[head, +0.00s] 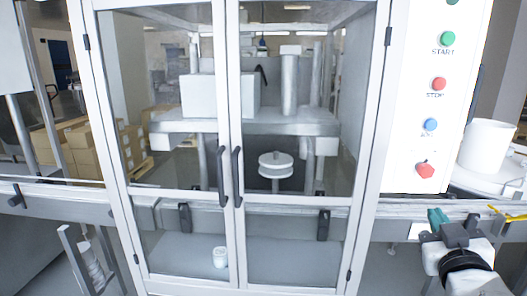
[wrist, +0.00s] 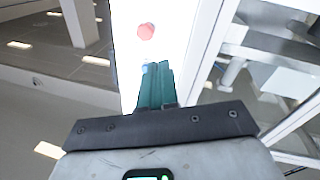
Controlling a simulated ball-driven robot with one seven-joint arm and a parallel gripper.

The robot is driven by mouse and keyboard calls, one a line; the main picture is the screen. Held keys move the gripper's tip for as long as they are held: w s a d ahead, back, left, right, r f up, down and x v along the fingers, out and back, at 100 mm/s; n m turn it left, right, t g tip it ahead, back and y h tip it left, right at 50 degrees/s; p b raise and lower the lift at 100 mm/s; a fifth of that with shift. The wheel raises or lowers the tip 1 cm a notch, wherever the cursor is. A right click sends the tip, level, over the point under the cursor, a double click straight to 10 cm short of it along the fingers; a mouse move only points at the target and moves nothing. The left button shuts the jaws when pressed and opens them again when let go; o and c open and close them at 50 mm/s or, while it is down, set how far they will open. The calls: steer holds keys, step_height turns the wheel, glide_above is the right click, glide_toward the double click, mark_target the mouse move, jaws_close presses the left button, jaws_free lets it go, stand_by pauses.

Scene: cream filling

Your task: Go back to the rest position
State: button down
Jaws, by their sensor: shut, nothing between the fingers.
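My gripper (head: 437,216) is at the lower right of the head view, in front of the rail and below the white button panel (head: 405,110). Its green fingers are together and empty, and they also show in the wrist view (wrist: 154,72). The arm behind it comes in from the lower right corner. In the head view the panel carries a green START button (head: 447,38), a red STOP button (head: 438,84), a blue button (head: 430,124) and a lower red button (head: 425,170). A red button (wrist: 146,32) shows beyond the fingertips in the wrist view.
A glazed cabinet with two closed doors (head: 233,100) and black handles (head: 237,177) fills the middle. A metal rail (head: 410,209) runs across at both sides. A white bucket (head: 486,146) stands at the right.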

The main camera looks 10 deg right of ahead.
steer(key=s+a+f+g+y, duration=0.3)
steer(key=s+f, duration=0.1)
steer(key=f, duration=0.7)
steer(key=s+a+f+g+y, duration=0.2)
steer(key=s+f+g, duration=0.2)
steer(key=f, duration=0.7)
steer(key=s+a+f+g+y, duration=0.1)
steer(key=s+a+f+g, duration=0.3)
steer(key=s+f, duration=0.4)
steer(key=s+a+f+n+g+y, duration=0.1)
steer(key=s+a+f+g+y, duration=0.1)
steer(key=s+a+f+g, duration=0.2)
steer(key=s+f, duration=0.3)
steer(key=s, duration=0.5)
steer(key=shift+s+a+f+n+y, duration=0.15)
steer(key=shift+s+f+n+y, duration=0.1)
steer(key=shift+f+n+y, duration=0.1)
